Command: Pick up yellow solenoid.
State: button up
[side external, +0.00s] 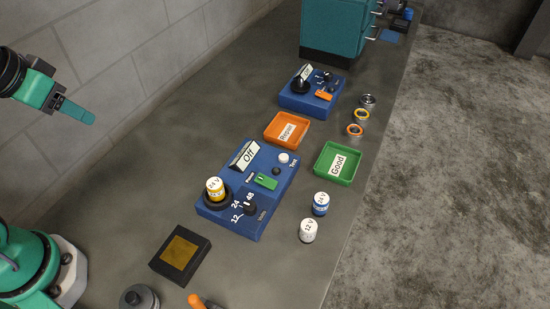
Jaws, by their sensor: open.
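The yellow solenoid (215,188) is a small upright cylinder with a white top marked 24 V. It stands in the round black socket at the left end of the blue tester box (227,226). My gripper (80,112) is green and raised at the upper left, well apart from the solenoid and up and to its left. It is open, and no object shows in it.
A blue-banded solenoid (320,204) and a white solenoid (308,231) stand right of the tester. Orange Repair (286,129) and green Good (337,163) trays lie behind. A black block (181,254) sits in front. Several rings stand near the second blue box (311,93).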

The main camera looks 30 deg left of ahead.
jog(key=w+d+f+g, duration=0.3)
jog(key=w+d, duration=0.4)
jog(key=d, duration=0.3)
jog(key=g, duration=0.2)
send_over(214, 183)
notch_tip(214, 183, down, 7)
jog(key=shift+a+f, duration=0.1)
jog(key=shift+a, duration=0.05)
jog(key=shift+d+f, duration=0.15)
jog(key=shift+d, duration=0.05)
jog(key=shift+s+f, duration=0.1)
jog(key=shift+f, duration=3.8)
grip_shut()
